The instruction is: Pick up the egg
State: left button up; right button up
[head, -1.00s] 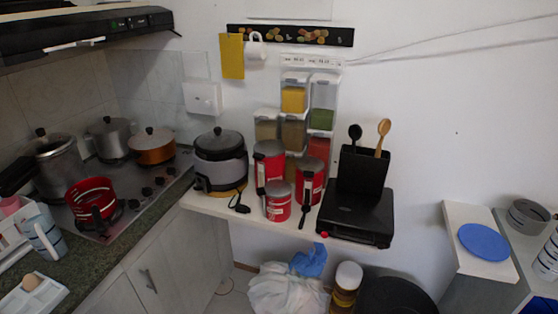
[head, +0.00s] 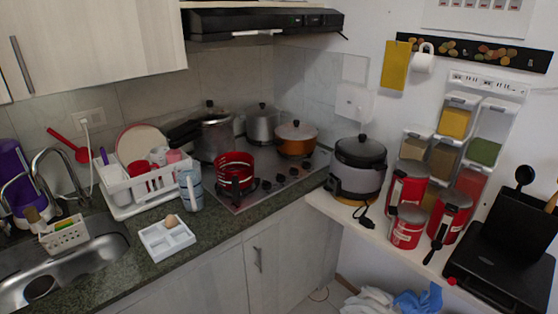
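A brown egg (head: 171,220) sits in the back part of a white compartment tray (head: 165,241) on the dark green counter, left of the stove. The tray's other compartments look empty. Neither of my grippers is in the head view, so their state does not show.
A blue-grey striped cup (head: 190,189) stands right behind the tray. A white dish rack (head: 124,195) is behind and left, and the sink (head: 85,262) is at left. A stove with pots and a red pot (head: 235,172) is at right. Counter in front of the tray is narrow.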

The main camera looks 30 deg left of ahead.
aim_at(171, 221)
jog(key=u, duration=1.75)
